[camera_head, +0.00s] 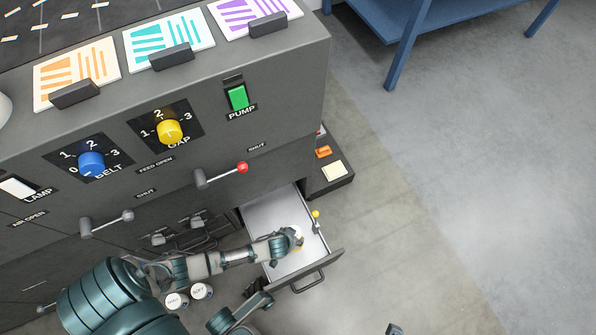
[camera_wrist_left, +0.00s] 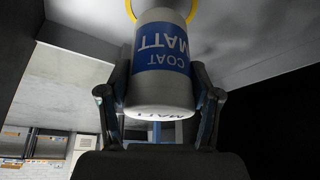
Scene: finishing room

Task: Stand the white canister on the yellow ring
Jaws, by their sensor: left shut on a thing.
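The white canister (camera_wrist_left: 162,95) with a blue label reading "COAT MATT" is between the two fingers of my left gripper (camera_wrist_left: 160,105), which is shut on it. In the left wrist view the yellow ring (camera_wrist_left: 131,9) shows around the canister's far end, on a pale surface; whether they touch is hidden. In the head view my left gripper (camera_head: 291,239) is inside the open drawer (camera_head: 274,213), and only a small part of the canister (camera_head: 298,236) shows. My right gripper cannot be made out.
The drawer's front with its handle (camera_head: 308,281) is near the hand. A small yellow-knobbed lever (camera_head: 316,214) stands by its right side. Two white lidded canisters (camera_head: 202,291) are beside my forearm. The cabinet has levers, including a red-tipped one (camera_head: 242,167). Floor at right is clear.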

